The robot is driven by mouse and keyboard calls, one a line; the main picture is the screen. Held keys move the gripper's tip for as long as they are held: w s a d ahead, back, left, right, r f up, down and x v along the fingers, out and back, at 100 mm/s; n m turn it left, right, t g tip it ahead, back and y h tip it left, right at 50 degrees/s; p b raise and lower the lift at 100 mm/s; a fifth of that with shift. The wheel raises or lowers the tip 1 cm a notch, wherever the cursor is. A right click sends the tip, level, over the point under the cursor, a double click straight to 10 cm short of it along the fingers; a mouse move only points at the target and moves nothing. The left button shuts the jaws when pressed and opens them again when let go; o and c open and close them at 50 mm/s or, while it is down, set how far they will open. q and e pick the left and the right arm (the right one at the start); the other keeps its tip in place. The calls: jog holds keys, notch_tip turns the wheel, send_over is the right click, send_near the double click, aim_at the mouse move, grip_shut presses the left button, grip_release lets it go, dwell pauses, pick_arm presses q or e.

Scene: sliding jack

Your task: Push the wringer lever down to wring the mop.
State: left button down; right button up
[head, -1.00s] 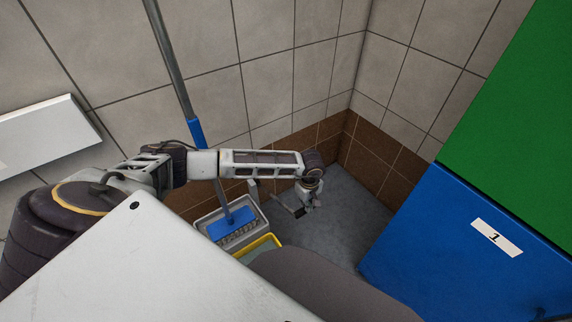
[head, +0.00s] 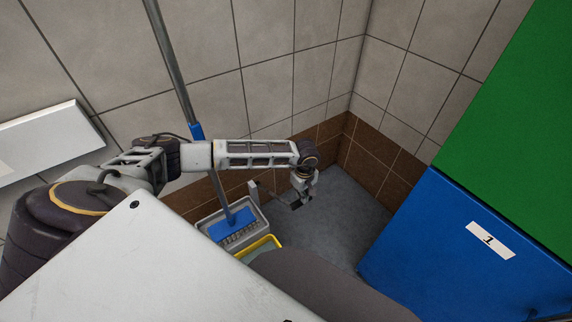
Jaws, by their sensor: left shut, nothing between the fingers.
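The mop has a grey metal pole (head: 172,62) with a blue lower section. Its flat blue head (head: 232,222) sits in the grey wringer basket (head: 203,223) on the yellow bucket (head: 262,246). My left forearm crosses in front of the mop pole. My right gripper is not in view.
Tiled walls (head: 280,60) meet in a corner behind the bucket. A blue and green cabinet (head: 420,245) marked 1 stands at the right. Grey floor (head: 345,215) is free between the lever and the cabinet. A white panel (head: 50,140) is on the wall at left.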

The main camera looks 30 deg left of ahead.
pick_arm(q)
jog(key=a+r, duration=0.1)
jog(key=a+r+p, duration=0.1)
jog(key=r, duration=0.1)
jog(key=shift+w+a, duration=0.1)
jog(key=shift+w, duration=0.25)
jog(key=shift+r, duration=0.1)
jog(key=w+a+r+p, duration=0.2)
jog(key=w+a+r, duration=0.1)
jog(key=a+r, duration=0.4)
jog(key=shift+r+p, duration=0.3)
jog(key=shift+p, duration=0.1)
dwell(0.6)
jog(key=shift+r, duration=0.15)
dwell(0.5)
